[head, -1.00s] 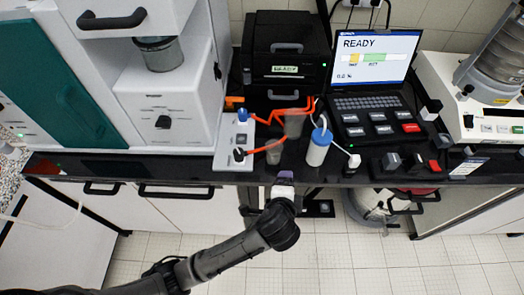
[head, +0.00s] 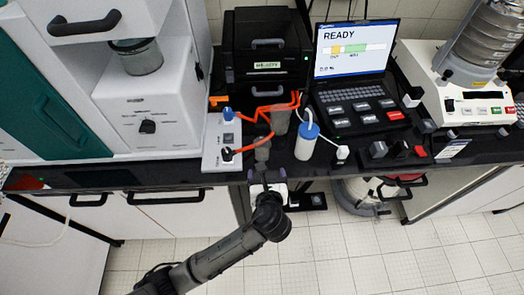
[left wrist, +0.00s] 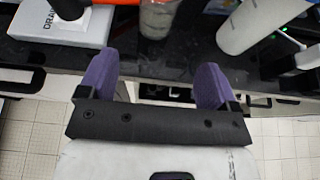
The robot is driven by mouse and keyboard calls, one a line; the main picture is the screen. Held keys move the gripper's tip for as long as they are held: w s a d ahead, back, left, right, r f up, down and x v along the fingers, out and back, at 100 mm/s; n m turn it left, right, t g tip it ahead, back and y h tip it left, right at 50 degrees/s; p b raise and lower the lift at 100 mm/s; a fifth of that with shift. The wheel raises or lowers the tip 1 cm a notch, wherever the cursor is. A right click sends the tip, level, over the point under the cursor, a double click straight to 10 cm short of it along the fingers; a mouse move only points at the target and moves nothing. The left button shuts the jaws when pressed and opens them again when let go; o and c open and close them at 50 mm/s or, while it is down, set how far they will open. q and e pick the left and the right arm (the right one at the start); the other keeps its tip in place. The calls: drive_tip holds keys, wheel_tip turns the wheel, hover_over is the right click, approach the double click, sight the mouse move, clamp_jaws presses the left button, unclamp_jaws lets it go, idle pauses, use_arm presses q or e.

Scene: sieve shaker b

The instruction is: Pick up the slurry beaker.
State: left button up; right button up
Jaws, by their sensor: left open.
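Two grey, see-through vessels stand near the bench's front edge in the head view: a larger one behind (head: 281,120) and a smaller one in front (head: 263,150). I cannot tell for sure which is the slurry beaker. My left gripper (head: 266,178) is just in front of the bench edge, roughly in line with the smaller vessel and apart from it. In the left wrist view its purple fingers (left wrist: 153,78) are spread with nothing between them. A cloudy vessel (left wrist: 156,17) shows beyond them at the top, its upper part cut off. My right gripper is not in view.
A white bottle with a blue cap (head: 307,140) stands close to the right of the vessels. A white switch box (head: 222,140) with orange cables is close on the left. A laptop (head: 355,70) and black printer-like box (head: 266,50) stand behind. The sieve shaker (head: 470,85) is at right.

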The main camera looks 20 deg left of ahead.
sight(263, 156)
use_arm(q)
drive_tip(key=b+x, duration=0.1)
drive_tip(key=x, duration=0.5)
drive_tip(key=shift+w+a+f, duration=0.1)
drive_tip(key=shift+w+a, duration=0.15)
drive_tip(key=shift+w, duration=0.1)
drive_tip(key=shift+a+b+x, duration=0.25)
drive_tip(key=shift+b+x, duration=0.7)
drive_tip(key=shift+x, duration=1.7)
drive_tip(key=shift+c, duration=0.5)
drive_tip(key=c, duration=0.9)
